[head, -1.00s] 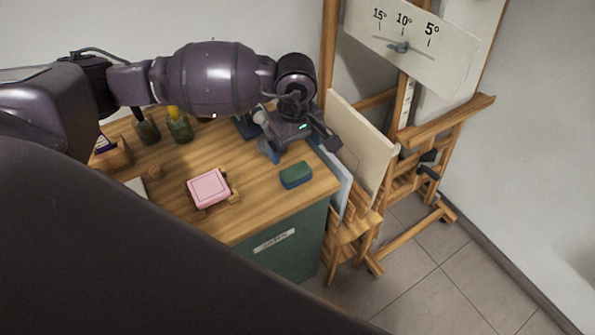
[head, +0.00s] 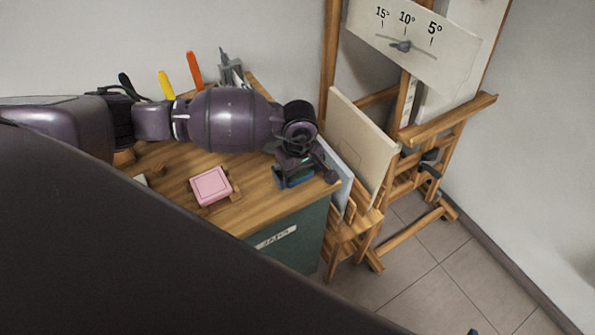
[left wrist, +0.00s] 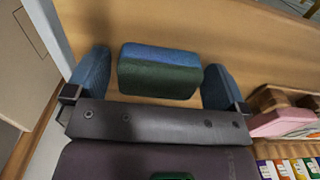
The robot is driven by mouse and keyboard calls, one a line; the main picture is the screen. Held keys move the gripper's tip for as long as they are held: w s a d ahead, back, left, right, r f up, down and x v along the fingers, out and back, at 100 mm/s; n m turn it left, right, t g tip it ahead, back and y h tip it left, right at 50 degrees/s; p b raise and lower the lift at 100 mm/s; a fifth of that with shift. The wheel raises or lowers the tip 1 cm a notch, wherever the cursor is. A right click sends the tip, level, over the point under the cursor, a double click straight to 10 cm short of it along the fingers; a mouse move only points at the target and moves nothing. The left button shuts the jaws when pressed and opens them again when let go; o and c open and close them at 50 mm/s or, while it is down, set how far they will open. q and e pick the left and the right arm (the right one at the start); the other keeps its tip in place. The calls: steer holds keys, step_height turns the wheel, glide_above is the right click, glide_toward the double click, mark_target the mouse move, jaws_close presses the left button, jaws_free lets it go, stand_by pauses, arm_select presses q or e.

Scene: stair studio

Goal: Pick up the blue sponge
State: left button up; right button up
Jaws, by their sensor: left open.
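The blue sponge (left wrist: 160,70), a block with a blue layer and a dark green layer, lies on the wooden tabletop. In the left wrist view it sits between the two blue fingers of my open left gripper (left wrist: 155,78), with a gap visible on each side. In the head view my left gripper (head: 298,174) is over the right front corner of the table and hides most of the sponge (head: 295,182). My right gripper cannot be made out.
A pink box (head: 210,186) stands on the wooden table (head: 255,205), left of the sponge. A canvas (head: 358,145) and an easel (head: 447,120) stand just past the table's right edge. A tiny dark blue bit at the bottom edge is unidentifiable.

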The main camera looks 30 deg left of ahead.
arm_select(q)
steer(key=c, duration=0.7)
steer(key=shift+c, duration=0.5)
steer(key=shift+r, duration=0.2)
step_height(320, 180, up, 20)
steer(key=shift+f+b, duration=0.15)
steer(key=shift+b, duration=0.2)
arm_select(e)
steer(key=shift+w+f, duration=0.15)
steer(key=shift+f, duration=0.1)
